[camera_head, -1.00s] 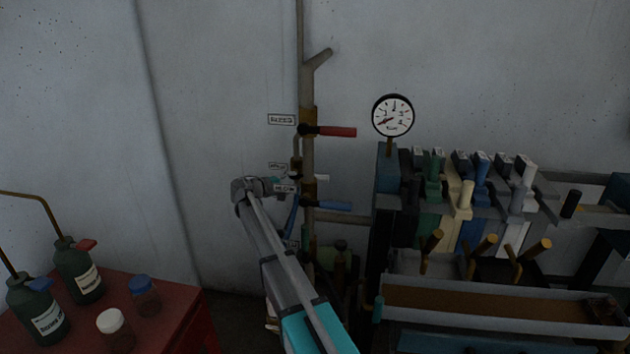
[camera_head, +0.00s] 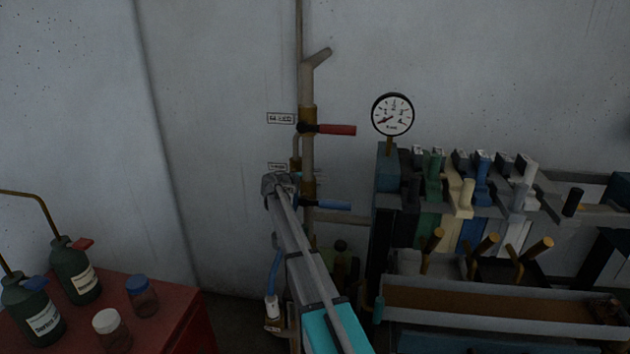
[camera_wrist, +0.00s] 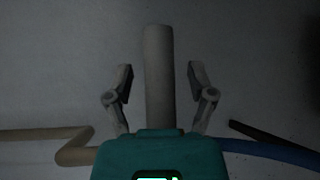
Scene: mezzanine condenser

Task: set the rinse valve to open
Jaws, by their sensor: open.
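Two lever valves sit one above the other on a vertical pipe (camera_head: 308,90) at the wall. The upper has a red handle (camera_head: 336,130), the lower a blue handle (camera_head: 328,205); both point right, about level. Their small labels are too blurred to read, so I cannot tell which is the rinse valve. My gripper (camera_head: 280,183) is just left of the lower valve in the head view and hides part of it. In the wrist view my gripper (camera_wrist: 161,84) is open, its fingers apart on either side of a grey upright rod or pipe (camera_wrist: 159,60); contact cannot be told. A blue bar (camera_wrist: 268,151) shows at lower right.
A pressure gauge (camera_head: 393,114) and a rack of coloured levers (camera_head: 465,190) stand right of the pipe, above a long trough (camera_head: 500,307). A red table (camera_head: 175,310) with bottles and jars is at lower left.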

